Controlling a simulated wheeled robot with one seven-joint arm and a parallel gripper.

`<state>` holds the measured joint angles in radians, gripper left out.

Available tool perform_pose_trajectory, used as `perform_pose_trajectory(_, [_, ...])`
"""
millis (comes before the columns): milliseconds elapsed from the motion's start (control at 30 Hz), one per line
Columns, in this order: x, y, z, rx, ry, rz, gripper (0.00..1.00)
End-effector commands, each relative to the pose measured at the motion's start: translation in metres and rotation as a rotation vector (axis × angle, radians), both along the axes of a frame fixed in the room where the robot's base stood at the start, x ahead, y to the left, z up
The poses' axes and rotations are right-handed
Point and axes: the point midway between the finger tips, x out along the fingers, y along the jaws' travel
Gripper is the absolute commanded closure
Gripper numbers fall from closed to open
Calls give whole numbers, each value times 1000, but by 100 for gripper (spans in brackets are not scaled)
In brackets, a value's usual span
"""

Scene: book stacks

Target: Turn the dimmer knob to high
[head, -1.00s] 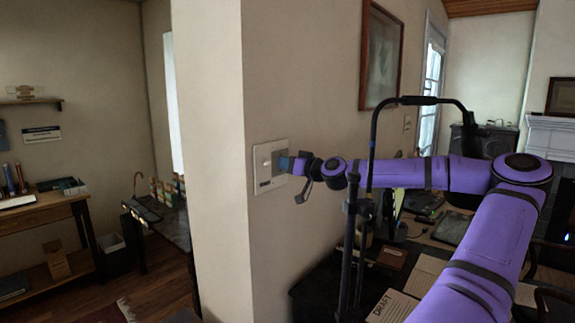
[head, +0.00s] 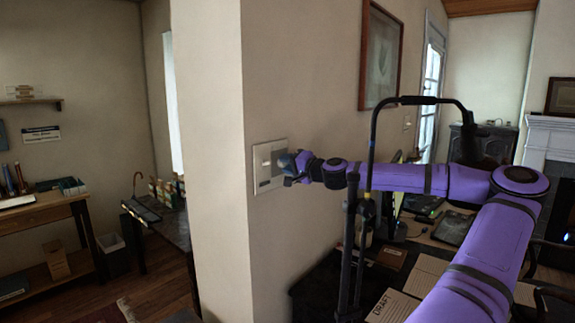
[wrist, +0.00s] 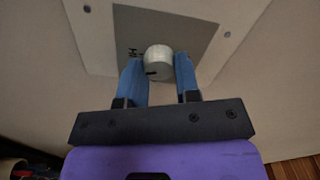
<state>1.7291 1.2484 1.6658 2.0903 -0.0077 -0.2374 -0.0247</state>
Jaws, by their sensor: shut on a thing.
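The dimmer knob (wrist: 158,60) is a pale round knob with a dark mark on its lower left side, on a grey panel (wrist: 192,30) of a light wall plate (wrist: 90,45). Part of a marking, perhaps "HI", shows left of the knob. My gripper (wrist: 160,72) has its blue fingers on either side of the knob and is shut on it. In the head view, the wall plate (head: 263,165) is on the wall's corner face, and my gripper (head: 288,165) covers its right part and hides the knob.
A black lamp stand (head: 372,150) rises close to my arm. A desk (head: 325,280) with papers and devices lies below the arm. A framed picture (head: 380,55) hangs on the wall to the upper right of the plate.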

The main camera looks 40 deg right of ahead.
Motion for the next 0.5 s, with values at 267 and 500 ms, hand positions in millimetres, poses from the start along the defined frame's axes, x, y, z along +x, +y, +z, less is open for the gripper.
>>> perform_pose_trajectory(267, [0, -1, -1, 210, 29, -1, 93])
perform_pose_trajectory(500, [0, -1, -1, 325, 45, -2, 93])
